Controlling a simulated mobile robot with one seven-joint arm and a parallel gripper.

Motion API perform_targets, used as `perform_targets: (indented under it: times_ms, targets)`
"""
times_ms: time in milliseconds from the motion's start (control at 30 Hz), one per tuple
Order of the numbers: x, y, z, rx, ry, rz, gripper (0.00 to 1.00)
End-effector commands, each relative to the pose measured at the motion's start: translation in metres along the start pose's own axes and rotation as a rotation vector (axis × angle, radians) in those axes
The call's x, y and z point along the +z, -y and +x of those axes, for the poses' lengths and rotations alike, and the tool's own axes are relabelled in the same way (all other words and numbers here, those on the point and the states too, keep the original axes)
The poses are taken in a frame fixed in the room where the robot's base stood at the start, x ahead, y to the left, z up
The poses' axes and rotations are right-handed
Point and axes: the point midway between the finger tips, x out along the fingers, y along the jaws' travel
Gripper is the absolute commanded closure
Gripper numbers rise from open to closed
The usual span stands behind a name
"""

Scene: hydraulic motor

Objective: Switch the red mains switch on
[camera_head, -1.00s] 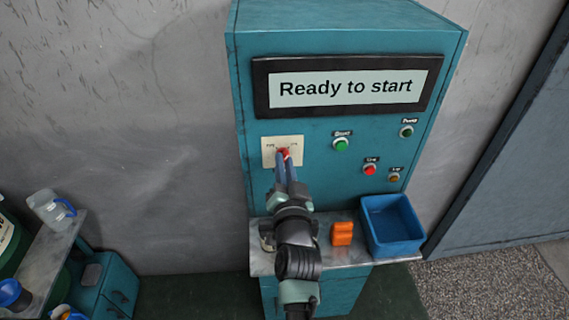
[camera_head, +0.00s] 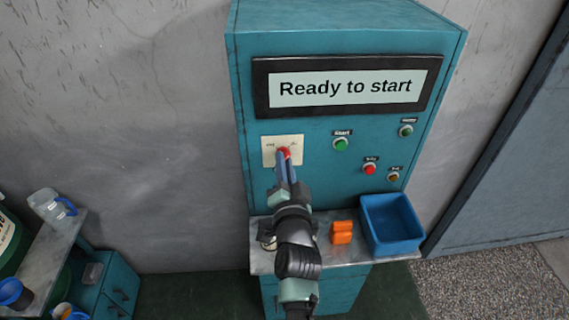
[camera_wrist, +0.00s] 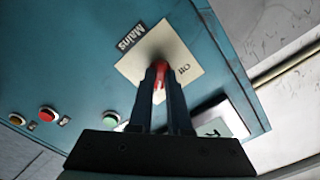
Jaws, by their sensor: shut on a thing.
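The red mains switch (camera_head: 284,152) sits on a cream plate (camera_head: 270,158) on the front of the teal cabinet, left of the green start button. My gripper (camera_head: 283,158) reaches up to the plate and is shut on the switch. In the wrist view, the red switch (camera_wrist: 161,70) shows between the fingertips of my gripper (camera_wrist: 160,72). The cream plate (camera_wrist: 145,58) carries a "Mains" label beside it. The fingers hide part of the switch, so its exact position is hard to read. The cabinet display (camera_head: 345,87) reads "Ready to start".
A green start button (camera_head: 341,144), a red button (camera_head: 370,169) and other small controls are right of the plate. Below, a metal shelf (camera_head: 345,262) holds an orange block (camera_head: 342,232) and a blue bin (camera_head: 391,224). A jug (camera_head: 50,206) stands at far left.

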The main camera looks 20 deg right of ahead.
Motion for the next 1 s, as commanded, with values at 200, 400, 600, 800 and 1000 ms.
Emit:
perform_targets:
  times_ms: [200,400,600,800,1000]
  targets:
    - [0.001,-0.001,0.000,0.001,0.002,0.002,0.54]
    - [0.000,0.000,0.000,0.000,0.001,0.001,0.54]
    - [0.001,0.000,-0.007,0.001,0.002,0.000,0.54]
    - [0.001,0.000,-0.037,0.001,0.005,-0.002,0.54]
    - [-0.001,0.000,-0.073,0.003,0.004,-0.004,0.54]
